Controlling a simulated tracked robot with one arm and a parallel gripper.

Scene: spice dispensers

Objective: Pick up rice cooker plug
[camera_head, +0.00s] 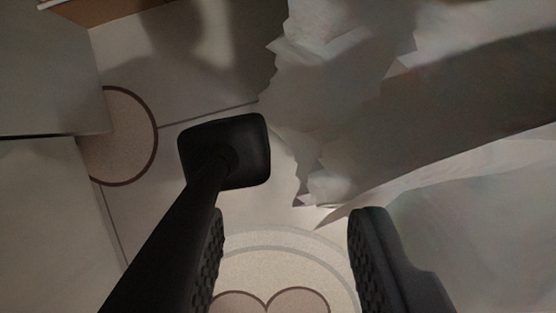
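My gripper (286,218) is open, with its two dark, ridged fingers apart at the bottom of the view. Nothing shows between the finger pads except the patterned surface beyond. A black object (232,150) with a rounded square head and a long dark stem lies left of the gap. Its stem runs down to the lower left and covers much of the left finger. I cannot tell whether this is the rice cooker plug or whether it touches the finger. Nothing else that looks like a plug is in view.
A pale floor-like surface (290,240) with brown circles and lines lies beyond the gripper. A pale, jagged-edged, sheet-like mass (350,100) fills the upper right. Grey flat-sided panels (50,205) stand at the left. A brown edge (105,8) shows at the top left.

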